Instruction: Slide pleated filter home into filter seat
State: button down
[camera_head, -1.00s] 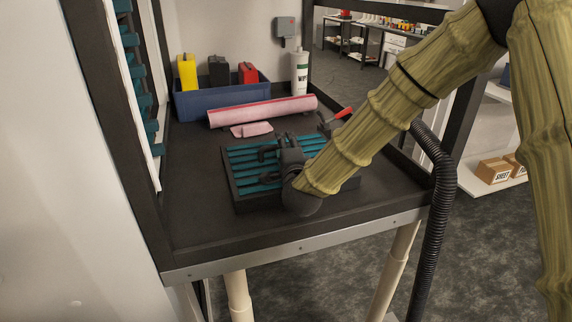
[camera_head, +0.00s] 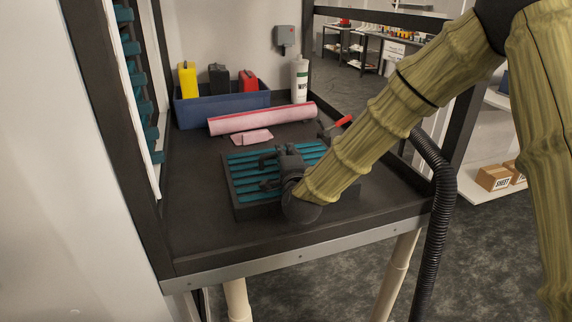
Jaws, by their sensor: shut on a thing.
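The pleated filter (camera_head: 247,172) is a flat panel of teal pleats between dark bars, lying on the bench. A dark frame (camera_head: 243,212) borders it; I cannot tell whether this is the filter's own rim or the filter seat. My gripper (camera_head: 280,160) is over the middle of the panel, its dark fingers down on it and shut on the filter. The wrist and arm come in from the right and hide the panel's right front part. How deep the filter sits cannot be told.
Behind lie a pink roll (camera_head: 262,118), a pink cloth (camera_head: 251,137) and a blue bin (camera_head: 222,107) with bottles. A white bottle (camera_head: 299,80) and a red-handled tool (camera_head: 338,124) stand nearby. The bench (camera_head: 190,205) is clear left of the filter.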

notch_tip(320, 180, up, 10)
jog(key=shift+f+b, duration=0.25)
jog(key=shift+b, duration=0.3)
notch_tip(320, 180, down, 3)
jog(key=p, duration=0.2)
jog(key=shift+a+f+p, duration=0.1)
jog(key=shift+p, duration=0.25)
jog(key=shift+f, duration=0.55)
jog(key=shift+f+b, duration=0.9)
jog(key=shift+f, duration=1.55)
jog(key=c, duration=1.4)
grip_release()
jog(key=shift+c, duration=0.2)
jog(key=shift+o, duration=0.3)
jog(key=shift+s, duration=0.1)
jog(key=shift+f, duration=0.1)
